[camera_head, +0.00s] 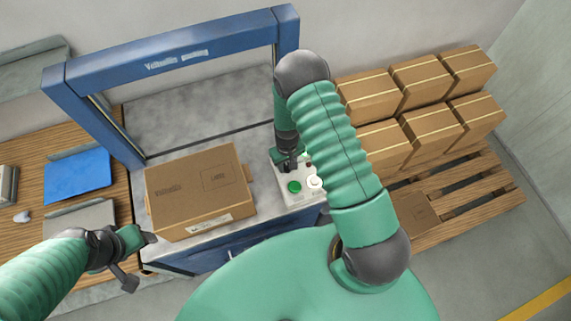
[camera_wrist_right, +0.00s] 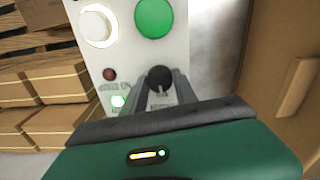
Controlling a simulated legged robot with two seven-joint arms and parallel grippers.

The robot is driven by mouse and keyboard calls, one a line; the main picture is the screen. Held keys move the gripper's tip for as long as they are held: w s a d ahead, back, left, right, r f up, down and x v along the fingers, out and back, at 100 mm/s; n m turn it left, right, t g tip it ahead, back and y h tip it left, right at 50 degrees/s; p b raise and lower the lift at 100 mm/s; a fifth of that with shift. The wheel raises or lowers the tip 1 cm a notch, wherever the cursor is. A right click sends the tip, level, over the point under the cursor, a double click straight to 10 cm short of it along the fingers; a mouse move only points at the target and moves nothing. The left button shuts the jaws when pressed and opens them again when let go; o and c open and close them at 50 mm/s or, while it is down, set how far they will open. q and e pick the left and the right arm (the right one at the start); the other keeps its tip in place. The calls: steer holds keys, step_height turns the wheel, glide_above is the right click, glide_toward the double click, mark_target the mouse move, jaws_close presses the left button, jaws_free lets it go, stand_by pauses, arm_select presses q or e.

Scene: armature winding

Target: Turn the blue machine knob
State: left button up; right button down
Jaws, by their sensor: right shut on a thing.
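The blue machine (camera_head: 170,50) is a tall frame over a grey table. Its white control panel (camera_head: 281,173) sits at the table's right front and also shows in the right wrist view (camera_wrist_right: 183,45). A small black knob (camera_wrist_right: 158,74) is on the panel, between the fingers of my right gripper (camera_wrist_right: 160,88). That gripper is shut on the knob; in the head view it (camera_head: 290,162) reaches down to the panel and hides the knob. My left gripper (camera_head: 141,262) is open and empty, left of and in front of the machine.
A cardboard box (camera_head: 200,190) lies on the machine table beside the panel. Green (camera_head: 294,187) and white (camera_head: 315,183) buttons are close to my right gripper. Stacked boxes (camera_head: 430,130) stand on a pallet (camera_head: 470,200) at right. A wooden table (camera_head: 30,220) is at left.

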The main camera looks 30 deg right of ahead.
steer(key=shift+s+d+f+m, duration=0.1)
steer(key=shift+s+d+m, duration=0.1)
steer(key=shift+m, duration=0.1)
steer(key=shift+w+a+m+b, duration=0.1)
steer(key=shift+a+m+b, duration=0.2)
steer(key=shift+m+b, duration=0.65)
steer(key=m, duration=0.4)
steer(key=shift+d, duration=0.15)
steer(key=m, duration=0.2)
steer(key=shift+m+b, duration=0.35)
arm_select(q)
steer(key=shift+s+d+f, duration=0.1)
steer(key=shift+d+f, duration=0.15)
steer(key=shift+f, duration=0.4)
steer(key=shift+d+f, duration=0.2)
steer(key=shift+f, duration=0.4)
arm_select(e)
steer(key=shift+m, duration=1.3)
steer(key=c, duration=1)
jaws_free()
steer(key=shift+o, duration=0.2)
